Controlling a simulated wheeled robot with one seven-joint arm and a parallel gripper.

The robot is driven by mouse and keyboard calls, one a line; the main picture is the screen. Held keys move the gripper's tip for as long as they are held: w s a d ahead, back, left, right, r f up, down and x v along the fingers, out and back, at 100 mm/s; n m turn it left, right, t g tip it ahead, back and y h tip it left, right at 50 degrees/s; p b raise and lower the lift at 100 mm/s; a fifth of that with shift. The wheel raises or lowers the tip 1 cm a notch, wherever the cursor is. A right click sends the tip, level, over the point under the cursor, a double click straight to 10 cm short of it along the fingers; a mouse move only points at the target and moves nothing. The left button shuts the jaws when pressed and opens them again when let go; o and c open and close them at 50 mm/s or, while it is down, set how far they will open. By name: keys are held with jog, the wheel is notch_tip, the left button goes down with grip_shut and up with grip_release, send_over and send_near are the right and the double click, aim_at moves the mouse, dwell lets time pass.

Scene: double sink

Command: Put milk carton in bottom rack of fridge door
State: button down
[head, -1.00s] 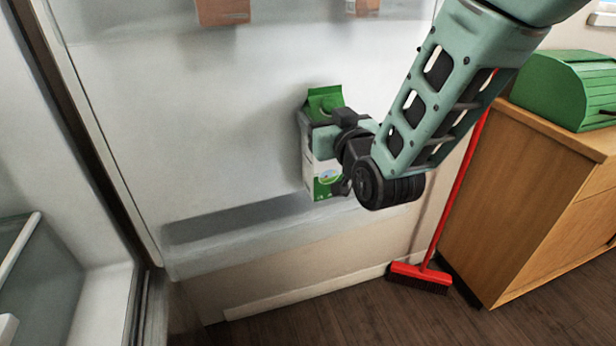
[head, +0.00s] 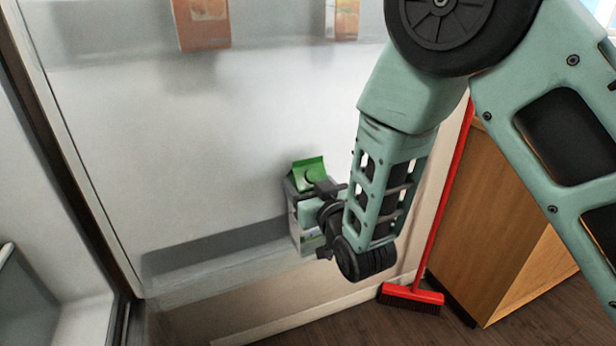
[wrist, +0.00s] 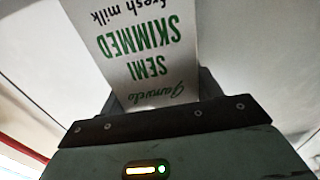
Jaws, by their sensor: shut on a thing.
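The milk carton (head: 309,173) is white with a green top and stands roughly upright at the right end of the bottom rack of the fridge door. My gripper (head: 312,208) is shut on it from the right and front. The carton's lower part is at the height of the bottom rack (head: 205,264), behind its front wall; I cannot tell whether its base rests on the rack floor. In the wrist view the carton (wrist: 140,50) shows upside-down green and black lettering, close against my gripper.
Orange-brown cartons (head: 203,22) stand on the upper door rack. The left part of the bottom rack is empty. A red broom (head: 412,294) leans by a wooden cabinet (head: 500,220) at the right. The fridge interior (head: 35,290) is at the left.

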dwell(0.3)
jog(key=shift+c, duration=1.6)
grip_release()
jog(key=shift+f, duration=0.1)
jog(key=shift+s, duration=0.2)
jog(key=p+v, duration=0.8)
jog(key=v, duration=0.3)
jog(key=shift+s+d, duration=0.15)
jog(key=shift+s, duration=0.15)
